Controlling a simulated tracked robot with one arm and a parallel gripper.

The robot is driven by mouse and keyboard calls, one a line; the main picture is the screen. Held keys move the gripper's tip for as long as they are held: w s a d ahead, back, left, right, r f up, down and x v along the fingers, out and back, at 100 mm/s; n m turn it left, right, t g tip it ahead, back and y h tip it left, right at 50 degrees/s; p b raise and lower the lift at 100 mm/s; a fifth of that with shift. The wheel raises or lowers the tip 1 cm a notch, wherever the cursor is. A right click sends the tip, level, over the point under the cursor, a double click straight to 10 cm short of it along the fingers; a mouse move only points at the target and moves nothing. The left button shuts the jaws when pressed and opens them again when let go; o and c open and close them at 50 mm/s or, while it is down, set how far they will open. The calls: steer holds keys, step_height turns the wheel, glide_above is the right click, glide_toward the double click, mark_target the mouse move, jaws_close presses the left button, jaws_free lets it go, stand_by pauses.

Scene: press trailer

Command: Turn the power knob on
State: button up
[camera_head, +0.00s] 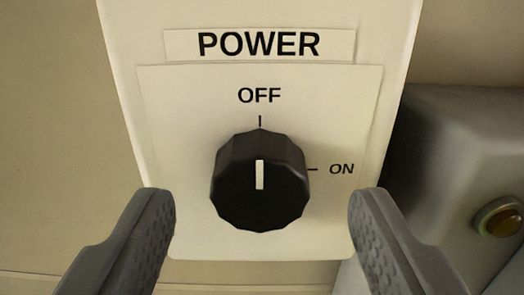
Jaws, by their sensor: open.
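The black power knob (260,183) sits in the middle of a cream panel (190,238) under a POWER label (259,45). Its white pointer line stands upright, toward the OFF mark (259,95) above it. The ON mark (341,169) is to the right of the knob. My gripper (260,207) is open, with one dark grey finger at the lower left of the knob and the other at the lower right. There is a gap in the picture between each finger and the knob, and nothing is between the fingers but the knob's view.
A grey housing (445,150) with a round amber-brown button or lamp (502,222) stands at the right, beside the panel. A plain beige wall (60,130) fills the left side and looks clear.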

steer(key=shift+w+a+f, duration=0.1)
steer(key=shift+w+f, duration=0.05)
steer(key=shift+w, duration=0.9)
steer(key=c, duration=1)
steer(key=shift+d, duration=0.25)
steer(key=shift+a, duration=0.15)
